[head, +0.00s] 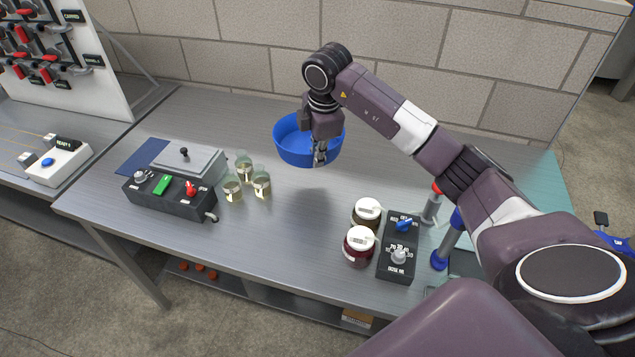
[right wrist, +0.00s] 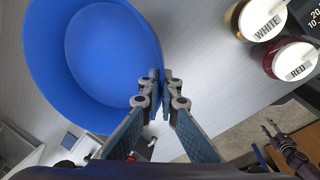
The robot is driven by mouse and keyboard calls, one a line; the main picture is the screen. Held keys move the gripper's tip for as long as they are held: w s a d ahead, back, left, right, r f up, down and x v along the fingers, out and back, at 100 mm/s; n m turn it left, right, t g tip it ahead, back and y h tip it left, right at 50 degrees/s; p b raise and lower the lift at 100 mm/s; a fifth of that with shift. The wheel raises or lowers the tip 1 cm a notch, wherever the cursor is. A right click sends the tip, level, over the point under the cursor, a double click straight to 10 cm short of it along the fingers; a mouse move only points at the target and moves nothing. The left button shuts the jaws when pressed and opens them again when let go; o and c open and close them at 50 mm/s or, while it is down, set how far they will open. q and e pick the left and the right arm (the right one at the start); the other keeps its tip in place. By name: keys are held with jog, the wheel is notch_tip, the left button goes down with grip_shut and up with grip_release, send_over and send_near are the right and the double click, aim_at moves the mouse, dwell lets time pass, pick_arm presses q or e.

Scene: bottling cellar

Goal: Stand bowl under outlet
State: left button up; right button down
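The round blue bowl (head: 290,140) is at the back middle of the bench and fills the upper left of the right wrist view (right wrist: 95,60). My right gripper (head: 320,155) is at its near right rim. In the right wrist view its fingers (right wrist: 161,88) are close together on the rim. I cannot tell if the bowl touches the bench. A small metal spout (head: 212,216), perhaps the outlet, sticks out of the dark control box (head: 165,200) at the left. What looks like my left gripper (right wrist: 272,130) shows small at the lower right of the right wrist view; its opening is unclear.
Several glass jars (head: 261,184) stand between control box and bowl. Two lidded jars (head: 359,245) stand beside a dark knob box (head: 398,250) at the right front, near red and blue posts (head: 440,259). The front middle of the bench (head: 285,225) is clear.

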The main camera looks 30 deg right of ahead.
notch_tip(320, 180, up, 8)
jog(key=shift+f+b, duration=0.2)
jog(key=shift+b, duration=0.35)
jog(key=shift+a+r, duration=0.1)
